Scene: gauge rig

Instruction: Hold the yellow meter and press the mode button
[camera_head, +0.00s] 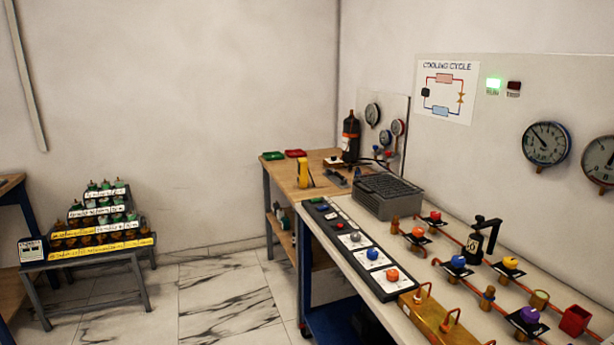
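A small yellow meter (304,172) stands upright near the left edge of the far wooden bench (284,179). It is small in this view, and I cannot make out its mode button. Neither of my grippers shows in the head view, and nothing is seen touching the meter.
The nearer bench holds a control strip with knobs (366,249), a grey finned unit (387,195) and pipes with coloured valves (457,261). A stepped rack (101,218) is left; floor between is clear.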

